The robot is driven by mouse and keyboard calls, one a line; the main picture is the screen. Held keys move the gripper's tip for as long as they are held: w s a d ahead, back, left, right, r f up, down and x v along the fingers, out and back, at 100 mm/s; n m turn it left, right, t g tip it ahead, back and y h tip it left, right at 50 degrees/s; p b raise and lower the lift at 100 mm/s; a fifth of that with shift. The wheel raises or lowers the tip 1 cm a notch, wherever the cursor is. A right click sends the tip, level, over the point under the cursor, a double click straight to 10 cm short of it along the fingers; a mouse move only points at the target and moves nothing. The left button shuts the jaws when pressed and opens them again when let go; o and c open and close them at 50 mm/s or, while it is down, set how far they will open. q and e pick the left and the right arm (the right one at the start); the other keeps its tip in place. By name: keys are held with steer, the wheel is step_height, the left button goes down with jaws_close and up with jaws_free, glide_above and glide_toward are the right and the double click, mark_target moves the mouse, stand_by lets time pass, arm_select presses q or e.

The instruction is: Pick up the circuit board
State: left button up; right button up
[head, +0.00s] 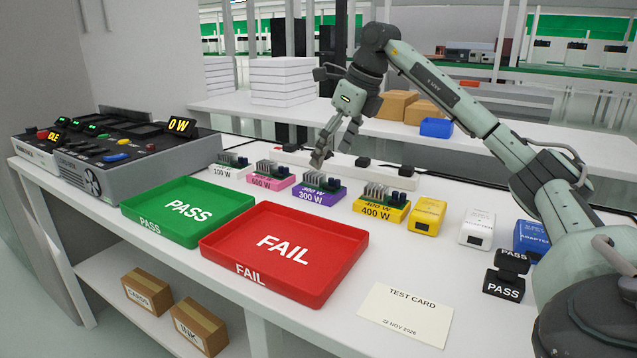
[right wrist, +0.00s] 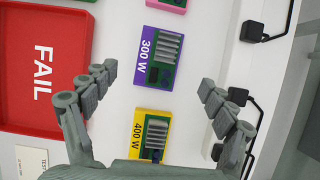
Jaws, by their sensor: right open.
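Green circuit boards with grey finned heat sinks sit on coloured blocks in a row: a white 100 W one (head: 229,165), a pink one (head: 271,177), a purple 300 W one (head: 319,188) and a yellow 400 W one (head: 381,206). My right gripper (head: 331,150) is open and empty above the row, near the purple block. In the right wrist view, the purple 300 W board (right wrist: 160,55) lies between the spread fingers (right wrist: 158,80), apart from them. The yellow 400 W board (right wrist: 150,135) lies nearer the palm. My left gripper is out of view.
A green PASS tray (head: 150,208) and a red FAIL tray (head: 345,262) stand in front of the row. A test card (head: 406,314), adapters (head: 427,215) and a black PASS stamp (head: 504,284) lie to the right. A control console (head: 105,150) stands left. Black plugs and a white strip are behind.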

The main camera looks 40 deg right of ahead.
mark_target(319, 176)
steer(key=x, duration=0.2)
steer(key=shift+w+a+f, duration=0.1)
steer(key=shift+f, duration=0.2)
steer(key=x, duration=0.5)
steer(key=shift+w+r+b, duration=0.15)
steer(key=shift+w+b, duration=0.05)
steer(key=shift+b, duration=0.1)
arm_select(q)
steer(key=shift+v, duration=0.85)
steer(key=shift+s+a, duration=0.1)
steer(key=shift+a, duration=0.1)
arm_select(e)
steer(key=shift+c, duration=0.4)
steer(key=c, duration=1.2)
steer(key=shift+c, duration=0.5)
steer(key=shift+r, duration=0.2)
